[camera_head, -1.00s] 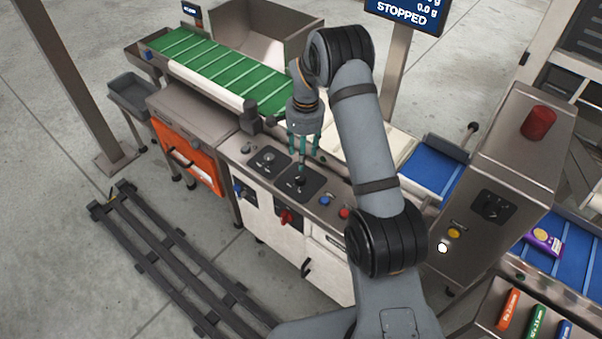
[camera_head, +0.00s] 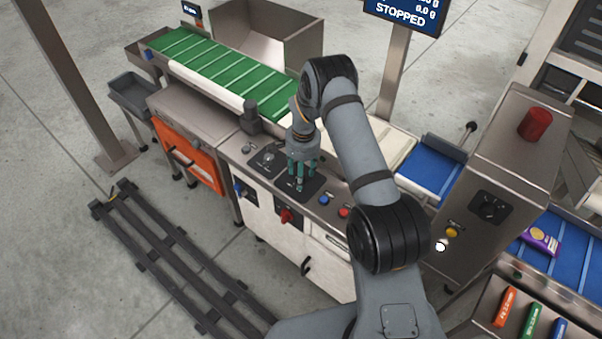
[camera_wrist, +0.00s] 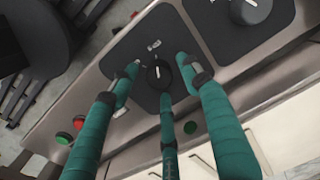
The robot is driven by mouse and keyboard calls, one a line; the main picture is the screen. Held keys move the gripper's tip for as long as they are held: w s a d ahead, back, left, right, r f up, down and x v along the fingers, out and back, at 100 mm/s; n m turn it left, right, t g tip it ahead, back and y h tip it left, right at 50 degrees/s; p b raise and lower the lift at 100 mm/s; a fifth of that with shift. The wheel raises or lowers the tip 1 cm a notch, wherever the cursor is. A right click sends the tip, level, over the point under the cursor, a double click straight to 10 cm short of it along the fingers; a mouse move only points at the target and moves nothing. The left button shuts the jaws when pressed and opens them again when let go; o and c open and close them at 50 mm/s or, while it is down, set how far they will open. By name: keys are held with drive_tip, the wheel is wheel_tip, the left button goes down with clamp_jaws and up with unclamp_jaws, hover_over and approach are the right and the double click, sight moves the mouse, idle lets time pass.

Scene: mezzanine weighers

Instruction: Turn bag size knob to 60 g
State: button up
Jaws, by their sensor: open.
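A small dark round knob (camera_wrist: 159,75) with a white pointer line sits on a dark plate (camera_wrist: 138,60) with small white markings that I cannot read. In the wrist view the pointer runs nearly straight up and down the picture. My gripper (camera_head: 301,176) is open over this plate, with its teal fingers pointing down. In the wrist view its fingertips (camera_wrist: 161,84) stand around the knob, at its left, right and lower side. I cannot tell if they touch it. In the head view the fingers partly hide the knob.
A second, larger knob (camera_wrist: 250,9) sits on a neighbouring dark plate, also seen in the head view (camera_head: 267,157). Blue (camera_head: 324,200) and red (camera_head: 344,212) buttons lie right of the gripper. A red rotary switch (camera_head: 287,215) is on the cabinet front. The screen (camera_head: 405,14) reads STOPPED.

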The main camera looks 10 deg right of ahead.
drive_tip(key=shift+c, duration=0.9)
drive_tip(key=c, duration=1)
drive_tip(key=shift+o, duration=0.2)
drive_tip(key=shift+w+n+b, duration=0.1)
drive_tip(key=shift+n+b, duration=0.3)
drive_tip(key=shift+d+f+n+b, duration=0.1)
drive_tip(key=shift+n+b, duration=0.75)
drive_tip(key=shift+n, duration=0.15)
drive_tip(key=n+b, duration=0.1)
drive_tip(key=n, duration=0.1)
drive_tip(key=shift+w+n+b, duration=0.1)
drive_tip(key=shift+n+b, duration=0.2)
drive_tip(key=shift+b, duration=0.05)
drive_tip(key=n+b, duration=0.1)
drive_tip(key=n, duration=0.2)
drive_tip(key=shift+n, duration=0.3)
drive_tip(key=shift+w+r+n+b, duration=0.1)
drive_tip(key=shift+r+n+b, duration=0.15)
drive_tip(key=shift+n+b, duration=0.85)
drive_tip(key=shift+n+p, duration=0.4)
drive_tip(key=shift+n, duration=0.2)
